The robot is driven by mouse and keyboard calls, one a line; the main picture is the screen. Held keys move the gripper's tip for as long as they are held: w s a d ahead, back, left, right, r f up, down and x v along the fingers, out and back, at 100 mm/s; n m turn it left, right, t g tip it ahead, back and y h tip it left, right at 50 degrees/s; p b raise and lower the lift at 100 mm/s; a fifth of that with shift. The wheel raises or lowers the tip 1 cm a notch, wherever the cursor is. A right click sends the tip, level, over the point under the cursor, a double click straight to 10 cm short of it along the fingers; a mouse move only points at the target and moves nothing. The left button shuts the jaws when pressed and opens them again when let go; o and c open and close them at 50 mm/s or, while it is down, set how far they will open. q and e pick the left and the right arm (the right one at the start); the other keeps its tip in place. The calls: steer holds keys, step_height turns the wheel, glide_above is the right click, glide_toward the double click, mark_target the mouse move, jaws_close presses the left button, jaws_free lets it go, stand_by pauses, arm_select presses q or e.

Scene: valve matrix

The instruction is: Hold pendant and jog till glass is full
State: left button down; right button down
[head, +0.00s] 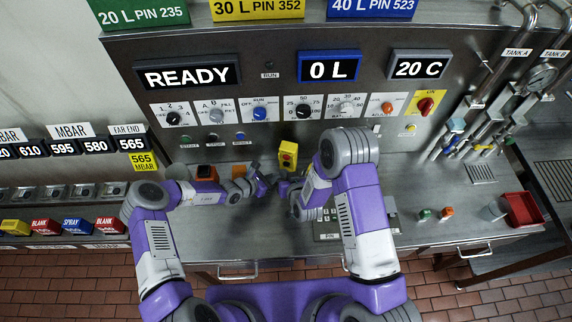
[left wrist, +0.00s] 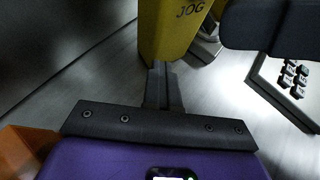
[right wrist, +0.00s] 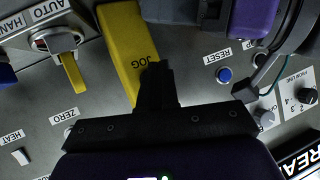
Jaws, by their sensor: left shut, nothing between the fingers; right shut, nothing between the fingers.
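The yellow pendant (head: 288,155) with a red button stands near the middle of the steel counter, in front of the panel. Its JOG label shows in the left wrist view (left wrist: 165,35) and the right wrist view (right wrist: 127,50). My left gripper (head: 268,180) is shut and empty just left of the pendant; its fingertips (left wrist: 160,72) are close to the pendant's lower part. My right gripper (head: 284,188) is shut and empty; its fingertips (right wrist: 155,72) overlap the pendant's JOG end. I cannot tell whether either touches it. A small pale cup-like thing (head: 493,210), perhaps the glass, stands at the right.
The display (head: 331,70) reads 0 L and another (head: 188,76) reads READY. A keypad (head: 328,228) lies under my right arm. Green and orange buttons (head: 436,214) and a red tray (head: 522,210) are at the right. Valves and pipes (head: 500,95) stand behind them.

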steer(key=shift+s+a, duration=0.3)
steer(key=shift+s, duration=0.5)
steer(key=shift+s+a, duration=0.3)
steer(key=shift+s, duration=0.45)
steer(key=shift+s+a, duration=0.3)
steer(key=shift+s, duration=0.5)
stand_by(1.5)
steer(key=s, duration=0.1)
steer(key=s+a, duration=0.1)
steer(key=s, duration=0.1)
steer(key=shift+s+a, duration=0.15)
steer(key=shift+s, duration=0.15)
steer(key=shift+w, duration=0.15)
steer(key=w+d, duration=0.3)
steer(key=w, duration=0.5)
steer(key=shift+w, duration=0.1)
stand_by(1.9)
steer(key=shift+w+d, duration=0.2)
steer(key=shift+w, duration=0.15)
